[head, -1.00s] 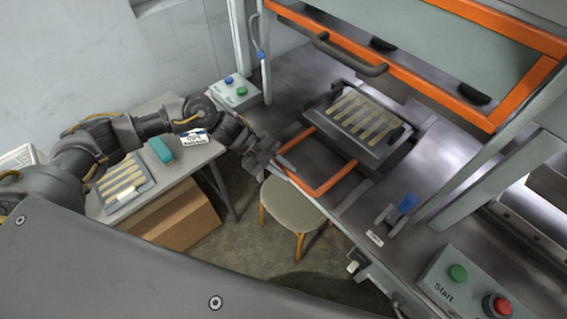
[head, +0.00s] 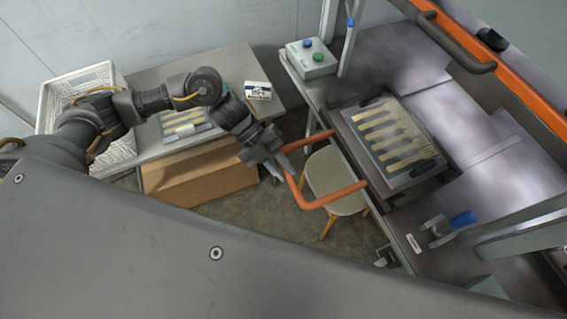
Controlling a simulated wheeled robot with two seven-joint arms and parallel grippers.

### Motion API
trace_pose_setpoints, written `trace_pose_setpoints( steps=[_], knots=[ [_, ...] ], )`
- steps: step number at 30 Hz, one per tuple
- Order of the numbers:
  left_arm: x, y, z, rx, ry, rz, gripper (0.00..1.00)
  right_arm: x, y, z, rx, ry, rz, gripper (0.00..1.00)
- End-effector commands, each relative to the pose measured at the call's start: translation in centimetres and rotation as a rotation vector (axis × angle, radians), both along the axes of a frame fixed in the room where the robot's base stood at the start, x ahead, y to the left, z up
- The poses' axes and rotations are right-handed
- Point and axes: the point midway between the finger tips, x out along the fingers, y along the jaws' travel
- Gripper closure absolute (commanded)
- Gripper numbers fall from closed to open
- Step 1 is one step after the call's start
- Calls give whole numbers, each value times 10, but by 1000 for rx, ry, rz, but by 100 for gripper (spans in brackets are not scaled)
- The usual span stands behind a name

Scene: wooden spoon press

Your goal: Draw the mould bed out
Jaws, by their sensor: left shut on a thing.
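The mould bed (head: 436,166) is a dark flat tray on the press table, holding a pale plate with several spoon-shaped moulds (head: 385,128). Its front side lies close to the table's front edge. Its orange U-shaped handle (head: 335,197) sticks out past that edge, over the stool. My left gripper (head: 283,167) is shut on the outer bar of the handle, near its left corner. A dark knob-like piece sits at the plate's right corner. My right gripper is not in view.
A stool (head: 335,180) stands under the handle. A side table (head: 225,68) at left bears a second spoon plate (head: 184,121) and a small labelled box (head: 258,91). A cardboard box (head: 200,180) stands below. A blue-handled clamp (head: 462,219) is right of the bed.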

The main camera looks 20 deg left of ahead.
Motion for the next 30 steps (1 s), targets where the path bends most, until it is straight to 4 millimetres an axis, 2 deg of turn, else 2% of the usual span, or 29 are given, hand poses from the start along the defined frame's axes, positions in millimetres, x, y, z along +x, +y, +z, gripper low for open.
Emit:
trace_pose_setpoints(
  steps=[11, 12, 16, 25, 30],
  knots=[
    [-1, 0, 0, -2, 0, -1, 100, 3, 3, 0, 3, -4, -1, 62],
    [-1, 0, 0, -2, 0, -1, 77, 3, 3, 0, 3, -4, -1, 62],
    [-1, 1, 0, -2, 0, 1, 60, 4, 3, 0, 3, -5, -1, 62],
    [0, 2, 1, -2, 0, 1, 60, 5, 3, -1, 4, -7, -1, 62],
    [7, 17, 10, -1, -4, 3, 60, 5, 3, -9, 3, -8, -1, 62]
  ],
)
